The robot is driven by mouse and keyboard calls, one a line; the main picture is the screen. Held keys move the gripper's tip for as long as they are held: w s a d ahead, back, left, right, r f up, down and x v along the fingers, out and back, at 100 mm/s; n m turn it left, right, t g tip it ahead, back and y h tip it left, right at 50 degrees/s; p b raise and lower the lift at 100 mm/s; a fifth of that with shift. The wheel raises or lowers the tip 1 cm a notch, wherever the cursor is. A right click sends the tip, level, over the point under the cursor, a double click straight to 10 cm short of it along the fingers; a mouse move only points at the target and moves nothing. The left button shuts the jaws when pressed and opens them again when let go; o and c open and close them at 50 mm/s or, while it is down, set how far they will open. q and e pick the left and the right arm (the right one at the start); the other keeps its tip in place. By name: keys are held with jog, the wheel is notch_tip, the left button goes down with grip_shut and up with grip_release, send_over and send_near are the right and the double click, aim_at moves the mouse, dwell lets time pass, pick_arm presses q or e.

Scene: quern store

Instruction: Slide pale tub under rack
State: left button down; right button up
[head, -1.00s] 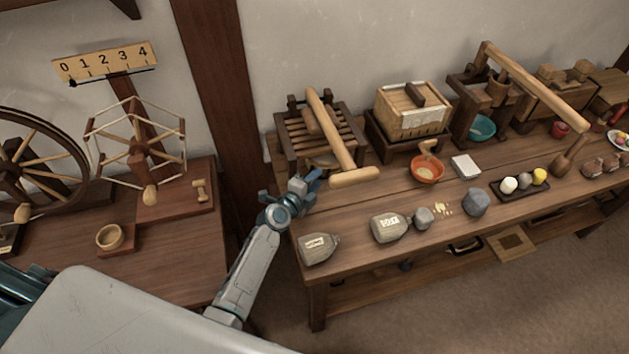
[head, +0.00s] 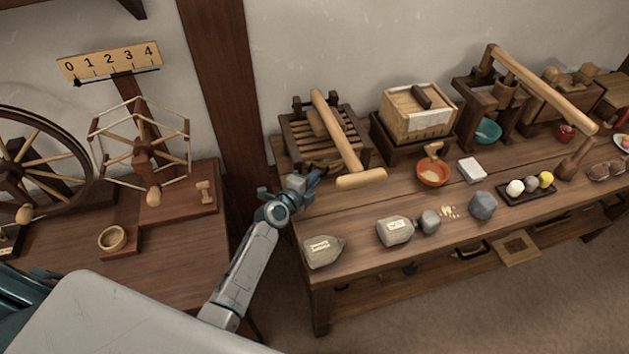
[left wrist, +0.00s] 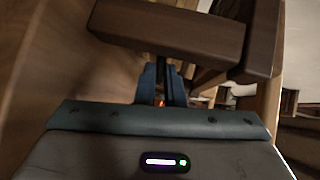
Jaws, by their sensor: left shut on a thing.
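The dark slatted rack (head: 302,147) stands at the back left of the long bench, with a wooden T-shaped beam across it. My left gripper (head: 314,177) is low at the rack's front edge and shut. The pale tub cannot be made out in either view; what the jaws hold is hidden behind the fingers and the rack. In the left wrist view my left fingers (left wrist: 160,85) reach in below a dark wooden rail (left wrist: 165,30), close together. My right gripper is not in view.
A thick post (head: 218,100) rises left of the bench. Labelled grey sacks (head: 322,252) sit along the front edge. The bench between rack and sacks is mostly clear.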

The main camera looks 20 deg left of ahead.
pick_arm(q)
jog(key=c, duration=1.5)
grip_release()
jog(key=shift+o, duration=0.2)
jog(key=shift+s, duration=0.1)
jog(key=b+v, duration=0.1)
jog(key=v, duration=0.8)
jog(key=shift+b, duration=0.3)
jog(key=shift+v, duration=0.85)
